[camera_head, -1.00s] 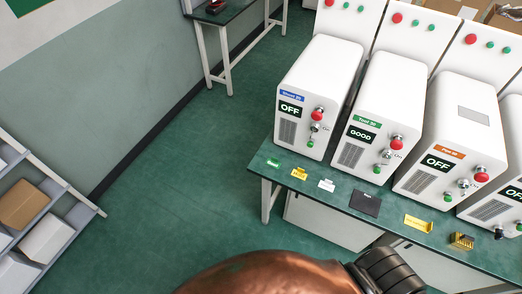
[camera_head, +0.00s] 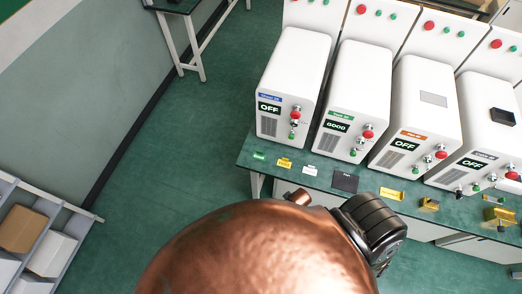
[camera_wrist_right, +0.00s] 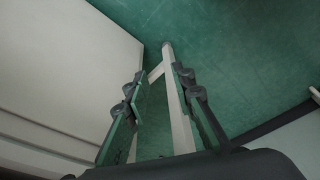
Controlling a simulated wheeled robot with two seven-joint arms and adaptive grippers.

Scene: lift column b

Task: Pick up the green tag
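The small green tag (camera_head: 259,156) lies flat on the green tabletop (camera_head: 251,146), near its left end, in front of the leftmost white machine (camera_head: 296,82). In the right wrist view, my right gripper (camera_wrist_right: 158,82) is open, with its two fingers apart and nothing between them. That view shows a white table leg (camera_wrist_right: 178,110) and green floor beyond the fingers, and no tag. In the head view a copper-coloured part of my arm fills the bottom centre, and I cannot make out the gripper fingers there. My left gripper is not in view.
A yellow tag (camera_head: 284,162), a white tag (camera_head: 309,170), a black plate (camera_head: 345,181) and a yellow plate (camera_head: 391,194) lie right of the green tag. Several white machines stand behind them. A shelf with boxes (camera_head: 22,229) is at lower left. The floor left of the table is clear.

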